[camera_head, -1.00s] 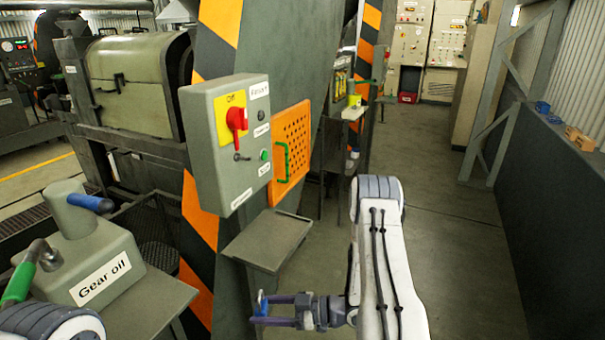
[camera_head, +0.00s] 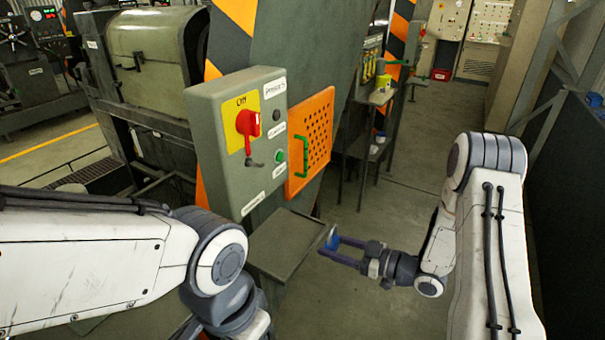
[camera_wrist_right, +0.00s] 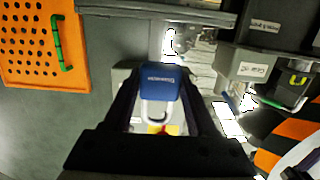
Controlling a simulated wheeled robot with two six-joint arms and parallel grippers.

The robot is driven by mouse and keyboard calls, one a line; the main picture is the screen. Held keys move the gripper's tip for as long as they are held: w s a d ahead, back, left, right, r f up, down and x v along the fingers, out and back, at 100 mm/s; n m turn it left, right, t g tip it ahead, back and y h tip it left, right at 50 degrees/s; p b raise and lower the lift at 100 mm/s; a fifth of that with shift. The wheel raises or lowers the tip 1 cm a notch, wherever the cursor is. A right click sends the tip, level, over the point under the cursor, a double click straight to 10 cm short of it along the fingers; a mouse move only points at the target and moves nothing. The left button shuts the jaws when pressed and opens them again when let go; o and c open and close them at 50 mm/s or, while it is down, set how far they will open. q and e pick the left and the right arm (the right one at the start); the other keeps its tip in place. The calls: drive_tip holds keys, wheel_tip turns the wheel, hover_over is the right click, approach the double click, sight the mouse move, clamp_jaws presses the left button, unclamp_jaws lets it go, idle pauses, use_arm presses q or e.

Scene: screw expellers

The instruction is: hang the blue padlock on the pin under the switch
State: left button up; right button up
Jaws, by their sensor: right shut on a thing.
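The red switch (camera_head: 248,126) sits on a yellow plate on the front of the grey control box (camera_head: 219,128). A small dark pin (camera_head: 255,163) sticks out just under the switch. My right gripper (camera_head: 335,250) is to the right of and below the box, apart from it. It is shut on the blue padlock (camera_head: 332,239). In the right wrist view the padlock (camera_wrist_right: 159,82) is between the fingers of the gripper (camera_wrist_right: 158,90), with its pale shackle toward the palm. My left arm comes in from the left, but its gripper is out of the picture.
A grey shelf (camera_head: 285,243) juts out below the box. An orange perforated panel (camera_head: 312,140) with a green handle is right of the box. The floor between the shelf and my right arm is clear.

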drive_tip(key=p, duration=0.5)
approach(249, 176)
use_arm(q)
wheel_tip(249, 176, up, 7)
use_arm(e)
drive_tip(key=shift+w+a+f, duration=0.4)
drive_tip(key=shift+w+f, duration=0.1)
use_arm(q)
drive_tip(key=shift+f, duration=0.4)
use_arm(e)
drive_tip(key=shift+r+x, duration=0.15)
drive_tip(key=shift+x, duration=1.25)
drive_tip(key=shift+r+x, duration=0.2)
drive_tip(key=shift+x, duration=1.15)
use_arm(q)
drive_tip(key=shift+s+d, duration=0.1)
drive_tip(key=shift+d, duration=0.05)
use_arm(e)
drive_tip(key=shift+a+r, duration=0.15)
drive_tip(key=shift+a, duration=0.05)
use_arm(q)
drive_tip(key=shift+f+b, duration=0.2)
drive_tip(key=shift+b, duration=0.3)
use_arm(e)
drive_tip(key=shift+f, duration=0.2)
